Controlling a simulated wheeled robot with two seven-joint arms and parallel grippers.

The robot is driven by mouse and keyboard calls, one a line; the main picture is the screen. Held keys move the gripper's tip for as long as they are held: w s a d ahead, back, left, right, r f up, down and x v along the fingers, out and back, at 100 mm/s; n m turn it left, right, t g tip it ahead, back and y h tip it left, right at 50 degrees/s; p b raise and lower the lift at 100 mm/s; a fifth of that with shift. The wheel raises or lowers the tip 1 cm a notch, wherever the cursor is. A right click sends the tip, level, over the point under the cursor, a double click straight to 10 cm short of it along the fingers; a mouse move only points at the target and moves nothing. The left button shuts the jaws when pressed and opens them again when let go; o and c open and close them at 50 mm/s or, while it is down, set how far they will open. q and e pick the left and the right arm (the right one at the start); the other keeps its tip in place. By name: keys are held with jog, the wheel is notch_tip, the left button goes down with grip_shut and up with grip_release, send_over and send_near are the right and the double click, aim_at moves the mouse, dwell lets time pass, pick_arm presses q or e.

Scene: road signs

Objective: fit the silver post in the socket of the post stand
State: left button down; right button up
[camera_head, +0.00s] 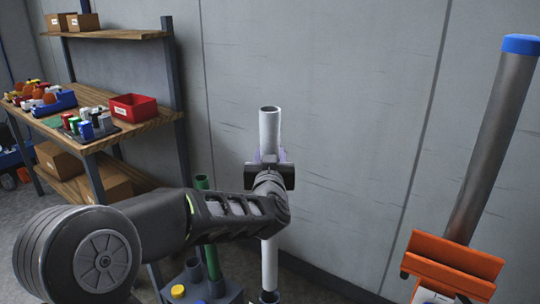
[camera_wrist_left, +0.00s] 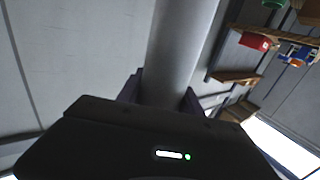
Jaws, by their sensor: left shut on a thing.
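The silver post (camera_head: 269,250) is upright in the head view, with its open top end above my left gripper (camera_head: 268,168). My left gripper is shut on it at its upper half, and the post also fills the middle of the left wrist view (camera_wrist_left: 178,55). The post stand (camera_head: 222,293) is a blue-grey block at the bottom edge, partly cut off. The post's lower end meets a dark ring (camera_head: 269,298) beside that block. I cannot tell whether the end is inside it or just above. My right gripper is not in view.
A green post (camera_head: 211,258) stands in the stand, near a yellow cap (camera_head: 178,291). A wooden shelf (camera_head: 150,128) with a red bin (camera_head: 134,107) is at left. A grey wall is close behind.

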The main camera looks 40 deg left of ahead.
pick_arm(q)
notch_tip(320, 180, down, 15)
jog(key=b, duration=1.2)
jog(key=shift+f+b, duration=0.2)
jog(key=shift+b, duration=0.2)
jog(key=shift+f, duration=0.2)
jog(key=c, duration=1.1)
grip_release()
jog(key=o, duration=0.4)
jog(key=v, duration=0.7)
jog(key=shift+s+d, duration=0.25)
jog(key=shift+s, duration=0.1)
jog(key=shift+f, duration=0.1)
